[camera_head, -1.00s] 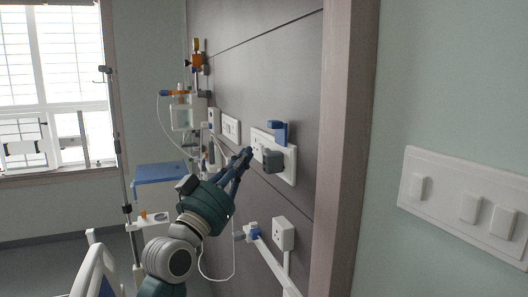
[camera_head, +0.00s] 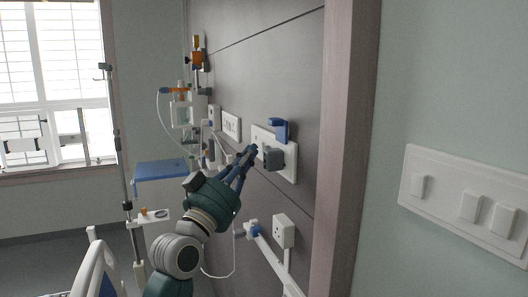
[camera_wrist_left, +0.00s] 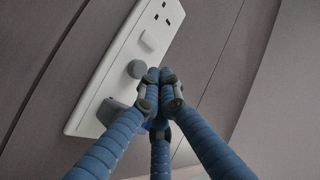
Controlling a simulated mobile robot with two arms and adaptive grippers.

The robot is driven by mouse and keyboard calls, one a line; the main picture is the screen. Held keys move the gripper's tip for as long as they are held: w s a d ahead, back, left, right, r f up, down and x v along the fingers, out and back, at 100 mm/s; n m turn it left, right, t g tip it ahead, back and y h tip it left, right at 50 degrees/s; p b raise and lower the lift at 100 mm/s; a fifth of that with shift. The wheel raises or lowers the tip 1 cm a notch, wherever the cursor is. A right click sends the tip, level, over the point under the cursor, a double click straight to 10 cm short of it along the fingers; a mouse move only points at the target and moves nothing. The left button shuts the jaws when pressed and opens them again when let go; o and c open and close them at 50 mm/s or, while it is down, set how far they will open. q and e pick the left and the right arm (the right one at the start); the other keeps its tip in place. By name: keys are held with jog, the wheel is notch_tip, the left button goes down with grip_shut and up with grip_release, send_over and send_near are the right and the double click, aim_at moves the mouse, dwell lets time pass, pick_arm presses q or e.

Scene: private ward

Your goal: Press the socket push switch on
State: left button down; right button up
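A white socket plate (camera_head: 289,171) is on the dark wall panel, with a blue plug (camera_head: 279,129) and a grey plug (camera_head: 273,158) on it. In the left wrist view the plate (camera_wrist_left: 83,122) shows pin holes, a white square switch (camera_wrist_left: 147,40), a round grey button (camera_wrist_left: 137,68) and part of the grey plug (camera_wrist_left: 109,110). My left gripper (camera_head: 253,149) has its blue fingers drawn together, with nothing seen between them. In the left wrist view its tips (camera_wrist_left: 159,76) appear just beside the round button; I cannot tell whether they touch. My right gripper is not in view.
Another white plate (camera_head: 231,126) is farther along the panel. A single socket (camera_head: 283,231) and a rail are below. A switch plate (camera_head: 466,206) is on the near green wall. A pole (camera_head: 125,150) and a blue-topped unit (camera_head: 162,170) stand at left.

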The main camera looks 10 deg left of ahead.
pick_arm(q)
jog(key=shift+d, duration=0.1)
dwell(0.6)
jog(key=shift+w+d, duration=0.25)
jog(key=shift+d, duration=0.05)
jog(key=shift+w+d, duration=0.25)
jog(key=shift+d, duration=0.15)
dwell(0.7)
jog(key=shift+a, duration=0.1)
jog(key=shift+s+a, duration=0.55)
jog(key=shift+a, duration=0.2)
jog(key=shift+s+a, duration=0.55)
jog(key=shift+a, duration=0.25)
jog(key=shift+s+a, duration=0.55)
jog(key=shift+a, duration=0.3)
jog(key=shift+s+a, duration=0.55)
jog(key=shift+a, duration=0.25)
